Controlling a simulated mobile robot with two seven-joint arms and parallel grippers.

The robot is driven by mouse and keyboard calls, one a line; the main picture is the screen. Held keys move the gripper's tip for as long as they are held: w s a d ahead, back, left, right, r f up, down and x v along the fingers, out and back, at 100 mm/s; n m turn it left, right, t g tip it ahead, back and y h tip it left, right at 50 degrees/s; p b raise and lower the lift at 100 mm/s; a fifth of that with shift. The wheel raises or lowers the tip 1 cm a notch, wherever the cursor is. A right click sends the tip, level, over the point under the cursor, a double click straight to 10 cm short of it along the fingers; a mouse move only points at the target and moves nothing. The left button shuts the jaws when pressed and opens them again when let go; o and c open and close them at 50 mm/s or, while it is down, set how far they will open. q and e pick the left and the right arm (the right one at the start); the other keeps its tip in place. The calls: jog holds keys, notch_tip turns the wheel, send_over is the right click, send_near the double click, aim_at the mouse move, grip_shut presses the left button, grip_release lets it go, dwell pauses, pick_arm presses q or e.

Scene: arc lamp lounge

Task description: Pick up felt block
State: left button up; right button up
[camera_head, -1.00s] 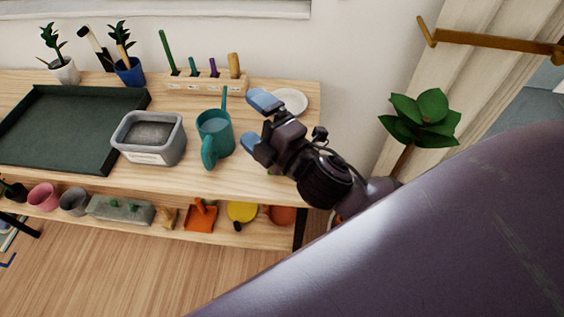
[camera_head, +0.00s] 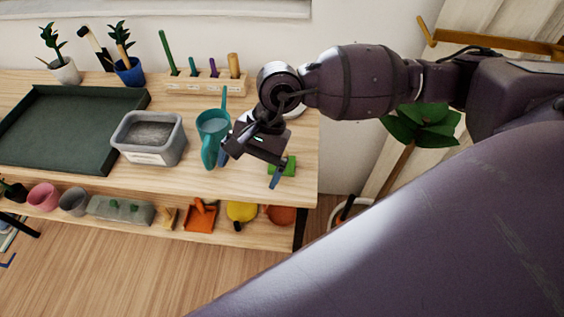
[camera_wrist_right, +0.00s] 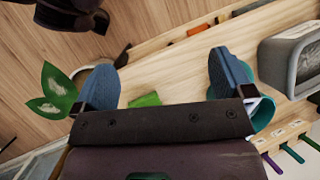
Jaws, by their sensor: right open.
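The felt block appears as a small green block (camera_head: 289,166) on the table's right part, partly hidden by my right gripper in the head view. It also shows in the right wrist view as a green patch (camera_wrist_right: 146,100), partly covered by the gripper body. My right gripper (camera_head: 249,169) points down over the table, just left of the block in the head view. Its blue fingers stand wide apart with nothing between them, also in the right wrist view (camera_wrist_right: 167,78). I see no contact with the block. My left gripper is not seen.
A grey bin (camera_head: 172,155) and dark green tray (camera_head: 100,170) lie farther left. A wooden pen holder (camera_head: 205,88) stands behind. The lower shelf (camera_head: 160,232) holds several items.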

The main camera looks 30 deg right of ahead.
jog(key=w+d+h, duration=0.1)
jog(key=d, duration=0.2)
jog(key=w+d+n+t+h, duration=0.1)
jog(key=w+d+h, duration=0.1)
jog(key=d, duration=0.1)
jog(key=w+d+n+h, duration=0.1)
jog(key=d+h, duration=0.1)
jog(key=d, duration=0.1)
jog(key=shift+w+r+t, duration=0.2)
jog(key=shift+r+t, duration=0.1)
jog(key=shift+r, duration=0.1)
jog(key=shift+w+d+f+h, duration=0.1)
jog(key=shift+d+h, duration=0.15)
jog(key=shift+h, duration=0.05)
notch_tip(320, 180, down, 5)
jog(key=shift+f+b, duration=0.1)
jog(key=shift+b, duration=0.2)
notch_tip(320, 180, down, 5)
jog(key=shift+d+r, duration=0.1)
jog(key=shift+d, duration=0.05)
jog(key=shift+f, duration=0.25)
